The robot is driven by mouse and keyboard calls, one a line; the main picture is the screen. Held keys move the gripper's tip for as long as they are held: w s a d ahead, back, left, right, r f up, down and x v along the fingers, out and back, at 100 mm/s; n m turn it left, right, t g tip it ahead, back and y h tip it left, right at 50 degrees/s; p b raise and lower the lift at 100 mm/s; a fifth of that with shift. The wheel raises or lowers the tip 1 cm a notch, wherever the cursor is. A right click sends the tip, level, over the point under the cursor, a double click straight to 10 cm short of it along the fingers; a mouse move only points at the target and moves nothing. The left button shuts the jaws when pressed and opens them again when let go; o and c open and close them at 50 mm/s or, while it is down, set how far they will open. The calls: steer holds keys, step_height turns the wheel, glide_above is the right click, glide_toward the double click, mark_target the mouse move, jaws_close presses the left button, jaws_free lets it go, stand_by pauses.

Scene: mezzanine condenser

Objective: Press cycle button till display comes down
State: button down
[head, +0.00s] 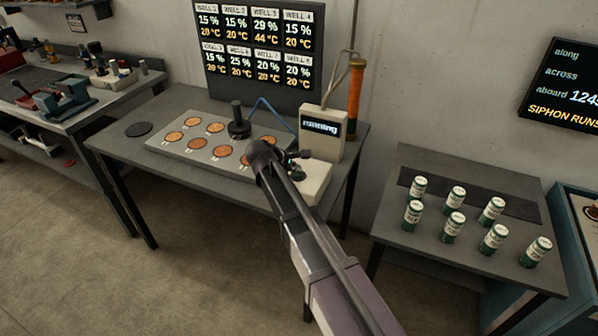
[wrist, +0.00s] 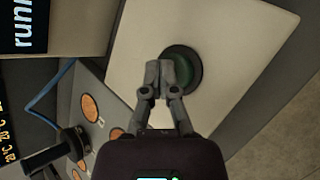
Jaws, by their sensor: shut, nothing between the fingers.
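The green cycle button (wrist: 184,72) in its dark ring sits on a pale control box (wrist: 222,32). In the head view the box (head: 318,184) stands at the right end of the table, mostly behind my arm. My gripper (wrist: 160,72) is shut and empty, with its fingertips over the left part of the button. I cannot tell whether they touch it. In the head view my gripper (head: 300,160) is small and dark beside the box. The display (head: 320,126) on the upright housing reads "running"; part of it shows in the wrist view (wrist: 30,28).
A plate with several copper discs (head: 205,140) and a dark cylinder (head: 238,122) with a blue tube lies left of my gripper. A wall board (head: 260,45) lists wells with percentages and temperatures. Several green-white cans (head: 455,224) stand on the right table.

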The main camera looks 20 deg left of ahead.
steer(key=shift+r+p, duration=0.85)
steer(key=shift+r, duration=0.05)
steer(key=shift+r, duration=0.1)
step_height(320, 180, up, 5)
steer(key=p, duration=0.5)
stand_by(0.8)
steer(key=d+f+m+g, duration=0.3)
steer(key=d+m, duration=0.2)
steer(key=d, duration=1)
steer(key=s+d+f+m+g+y, duration=0.1)
steer(key=s+d+m, duration=0.4)
steer(key=d, duration=0.4)
steer(key=s+d+f+m+g+y, duration=0.1)
steer(key=s+d+m, duration=0.4)
steer(key=d, duration=0.5)
steer(key=s+d+m+g+y, duration=0.2)
steer(key=s+d+m, duration=0.4)
steer(key=d, duration=0.4)
steer(key=shift+s+f+g, duration=0.3)
steer(key=shift+f+g, duration=0.1)
steer(key=shift+g, duration=0.1)
